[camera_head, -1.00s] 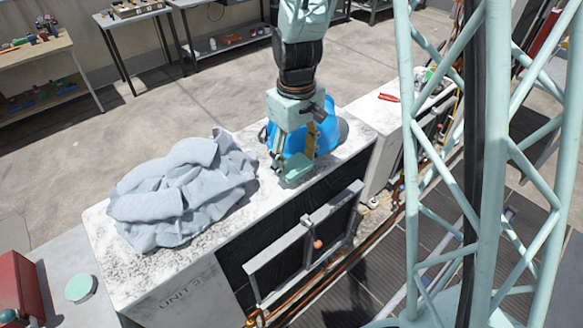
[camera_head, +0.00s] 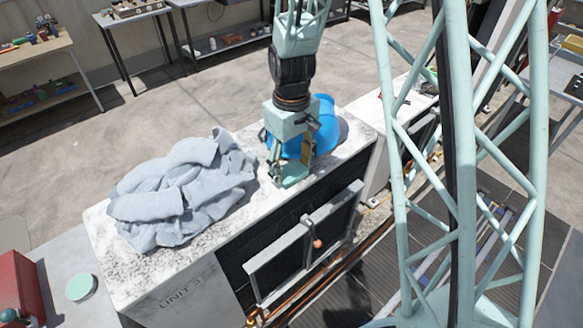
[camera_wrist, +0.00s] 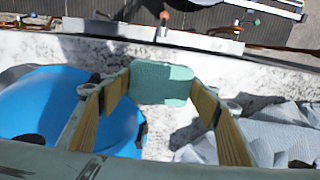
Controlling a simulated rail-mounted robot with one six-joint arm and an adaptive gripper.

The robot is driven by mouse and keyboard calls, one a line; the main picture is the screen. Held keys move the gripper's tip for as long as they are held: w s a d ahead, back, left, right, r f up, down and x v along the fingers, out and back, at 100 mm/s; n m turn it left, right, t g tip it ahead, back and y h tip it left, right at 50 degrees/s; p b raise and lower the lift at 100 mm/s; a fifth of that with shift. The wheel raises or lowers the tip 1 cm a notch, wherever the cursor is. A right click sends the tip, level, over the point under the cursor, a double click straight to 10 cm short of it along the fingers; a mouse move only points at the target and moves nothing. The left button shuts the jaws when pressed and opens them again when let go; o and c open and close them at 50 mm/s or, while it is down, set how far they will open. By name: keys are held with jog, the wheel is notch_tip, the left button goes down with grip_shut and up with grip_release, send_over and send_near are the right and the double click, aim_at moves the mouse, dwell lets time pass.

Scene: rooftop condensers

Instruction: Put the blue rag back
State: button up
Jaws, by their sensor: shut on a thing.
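My gripper (camera_head: 290,170) is over the top of the condenser unit, near its front edge. Its fingers are shut on a small blue-green rag (camera_wrist: 162,83), a flat folded pad with rounded corners. It also shows at the fingertips in the head view (camera_head: 290,177). I cannot tell whether the rag touches the unit top. A large crumpled grey-blue cloth (camera_head: 180,195) lies on the unit, left of my gripper. In the wrist view this cloth (camera_wrist: 275,135) is at the lower right.
The white speckled unit top (camera_head: 125,270) has a bare strip in front of the cloth. A shiny blue rounded object (camera_head: 325,125) stands close behind my gripper. A grey bar frame (camera_head: 300,245) is on the unit's front. A red box (camera_head: 18,285) and a mint disc (camera_head: 80,287) are at lower left.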

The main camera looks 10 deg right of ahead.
aim_at(292, 171)
jog(key=shift+f, duration=0.15)
jog(key=o, duration=0.8)
jog(key=shift+o, duration=0.2)
jog(key=shift+r, duration=0.2)
notch_tip(292, 171, up, 12)
dwell(0.7)
dwell(0.8)
